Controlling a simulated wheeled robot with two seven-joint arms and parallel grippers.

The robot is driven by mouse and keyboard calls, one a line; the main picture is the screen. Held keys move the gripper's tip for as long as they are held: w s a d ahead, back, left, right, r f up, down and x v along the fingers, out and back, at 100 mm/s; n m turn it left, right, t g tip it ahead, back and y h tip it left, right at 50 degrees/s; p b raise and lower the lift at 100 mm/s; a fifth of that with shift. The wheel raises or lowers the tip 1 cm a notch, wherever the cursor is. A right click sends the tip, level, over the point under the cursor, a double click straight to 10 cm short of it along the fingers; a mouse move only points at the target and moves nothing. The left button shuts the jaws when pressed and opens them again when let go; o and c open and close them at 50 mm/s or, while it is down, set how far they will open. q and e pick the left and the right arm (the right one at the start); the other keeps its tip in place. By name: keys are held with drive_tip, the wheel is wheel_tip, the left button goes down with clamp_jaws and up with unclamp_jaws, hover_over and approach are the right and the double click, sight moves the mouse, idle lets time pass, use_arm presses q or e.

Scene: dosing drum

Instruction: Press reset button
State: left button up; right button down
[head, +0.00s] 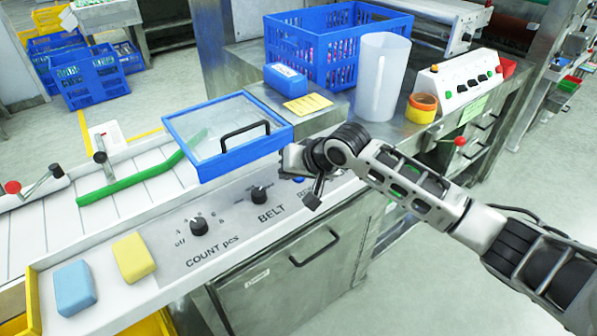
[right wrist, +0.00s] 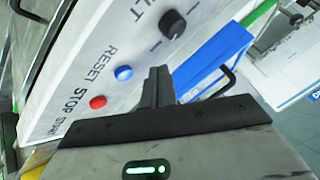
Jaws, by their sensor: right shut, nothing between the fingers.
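The control panel (head: 225,222) runs along the machine's front, with COUNT and BELT knobs. In the right wrist view the blue button (right wrist: 123,73) sits beside the word RESET, and the red button (right wrist: 97,102) beside STOP. My right gripper (head: 313,199) is over the panel's right part, just right of the BELT knob (head: 259,194), and hides most of the buttons in the head view. In the right wrist view its shut, empty fingers (right wrist: 158,75) point at the panel between the blue button and a black knob (right wrist: 172,23). Contact cannot be told. My left gripper is not in view.
A blue-framed clear lid (head: 190,165) with a black handle lies left of my right gripper. Yellow (head: 133,257) and blue (head: 75,287) blocks lie at the front left. A blue crate (head: 284,40), a translucent jug (head: 382,80) and a second control box (head: 461,82) stand behind.

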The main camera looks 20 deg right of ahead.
drive_tip(key=w+d+r+m, duration=0.2)
drive_tip(key=w+d+r, duration=0.2)
drive_tip(key=w+r, duration=0.1)
drive_tip(key=shift+w+d+r+t, duration=0.2)
drive_tip(key=shift+d+r+t, duration=0.1)
drive_tip(key=shift+t, duration=0.1)
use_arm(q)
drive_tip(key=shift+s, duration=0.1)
